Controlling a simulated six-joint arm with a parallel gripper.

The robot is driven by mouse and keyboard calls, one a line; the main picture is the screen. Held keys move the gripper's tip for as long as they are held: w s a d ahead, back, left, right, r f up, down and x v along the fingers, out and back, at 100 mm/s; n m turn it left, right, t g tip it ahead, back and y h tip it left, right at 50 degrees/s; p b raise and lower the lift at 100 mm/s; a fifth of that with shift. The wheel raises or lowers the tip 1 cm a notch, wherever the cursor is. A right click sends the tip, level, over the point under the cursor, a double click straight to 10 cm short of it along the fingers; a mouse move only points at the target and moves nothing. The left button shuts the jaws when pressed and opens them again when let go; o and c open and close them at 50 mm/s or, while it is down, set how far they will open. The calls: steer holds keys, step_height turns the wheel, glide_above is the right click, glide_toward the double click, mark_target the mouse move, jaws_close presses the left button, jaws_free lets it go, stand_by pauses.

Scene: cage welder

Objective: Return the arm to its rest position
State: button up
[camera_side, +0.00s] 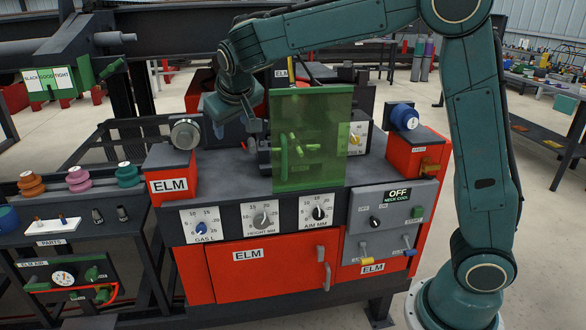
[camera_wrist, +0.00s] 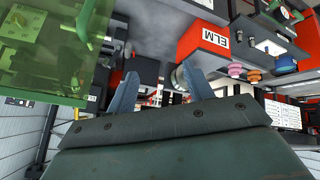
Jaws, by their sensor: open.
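My gripper (camera_side: 234,130) is above the left part of the welder's dark top in the side view, left of the green see-through screen (camera_side: 320,140). In the wrist view its two blue-grey fingers (camera_wrist: 162,88) stand apart with nothing between them. My teal arm reaches across from its base at the right, with the forearm passing over the screen. The screen also shows at the upper left of the wrist view (camera_wrist: 50,45). Part of the welder behind the screen is seen only through green tint.
The red and grey welder cabinet (camera_side: 245,277) fills the middle. A silver knob (camera_side: 185,134) is left of my gripper, and a blue knob (camera_side: 405,117) is right of the screen. Orange, pink (camera_side: 79,179) and teal spools stand on the left shelf. The display reads OFF (camera_side: 398,194).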

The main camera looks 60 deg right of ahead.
steer(key=s+d+r+y, duration=0.1)
steer(key=s+r+y, duration=0.2)
steer(key=s, duration=1.4)
steer(key=s+a+f+n, duration=0.1)
steer(key=s+f, duration=0.1)
steer(key=s, duration=0.6)
steer(key=s+a+f+n+y, duration=0.1)
steer(key=s+f, duration=0.2)
steer(key=s, duration=0.5)
steer(key=shift+s+f+g+y, duration=0.2)
steer(key=shift+s+g+y, duration=0.1)
steer(key=shift+g, duration=0.1)
steer(key=shift+w, duration=0.1)
